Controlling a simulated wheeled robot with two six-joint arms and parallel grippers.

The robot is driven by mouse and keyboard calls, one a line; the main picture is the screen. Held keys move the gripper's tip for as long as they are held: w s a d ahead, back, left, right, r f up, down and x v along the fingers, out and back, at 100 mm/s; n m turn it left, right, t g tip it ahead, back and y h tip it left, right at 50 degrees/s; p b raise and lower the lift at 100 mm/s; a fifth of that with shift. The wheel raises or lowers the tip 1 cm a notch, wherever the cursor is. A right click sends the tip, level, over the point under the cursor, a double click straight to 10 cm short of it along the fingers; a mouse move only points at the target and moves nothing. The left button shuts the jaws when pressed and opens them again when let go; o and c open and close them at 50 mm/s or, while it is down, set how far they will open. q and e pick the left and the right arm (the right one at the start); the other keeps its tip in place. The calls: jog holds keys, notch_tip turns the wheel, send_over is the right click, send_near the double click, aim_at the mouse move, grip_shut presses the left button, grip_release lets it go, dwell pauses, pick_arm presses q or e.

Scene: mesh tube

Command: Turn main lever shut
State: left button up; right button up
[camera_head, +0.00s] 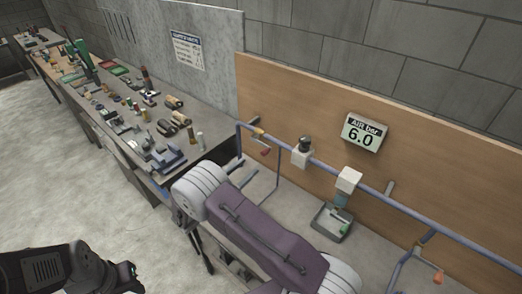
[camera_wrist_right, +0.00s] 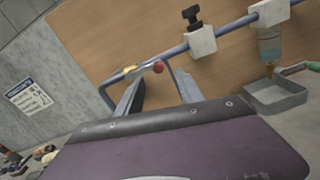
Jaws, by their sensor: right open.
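A lever with a red end (camera_head: 265,151) sits at a yellow fitting (camera_head: 258,132) on the left part of the blue pipe (camera_head: 326,165). In the right wrist view the red end (camera_wrist_right: 158,67) looks like a ball and appears between the tips of my right gripper (camera_wrist_right: 160,82). The two grey fingers are apart and empty; contact with the lever cannot be seen. In the head view my right gripper (camera_head: 240,170) is near the pipe's left bend, partly hidden by my arm. A second, orange-red lever (camera_head: 438,277) is on a branch at the far right.
A dark knob unit (camera_head: 303,150) and a white block (camera_head: 348,180) are on the pipe. A grey tray (camera_head: 324,232) sits below. A cluttered workbench (camera_head: 180,165) is at left.

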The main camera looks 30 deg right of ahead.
aim_at(262, 154)
jog(key=p+x, duration=0.1)
jog(key=x, duration=0.2)
jog(key=p+x, duration=0.1)
jog(key=x, duration=0.2)
jog(key=p+x, duration=0.2)
jog(key=x, duration=0.1)
jog(key=shift+w+a+f, duration=0.1)
jog(key=shift+w+f, duration=0.3)
jog(key=shift+d, duration=0.3)
jog(key=shift+s+r, duration=0.1)
jog(key=shift+s, duration=0.05)
jog(key=shift+d, duration=0.1)
jog(key=shift+c, duration=0.8)
jog(key=shift+w, duration=0.3)
jog(key=c, duration=0.5)
pick_arm(q)
jog(key=r, duration=0.2)
jog(key=w+r, duration=0.1)
jog(key=r, duration=0.1)
jog(key=shift+d, duration=0.3)
pick_arm(e)
jog(key=shift+s, duration=0.1)
grip_shut()
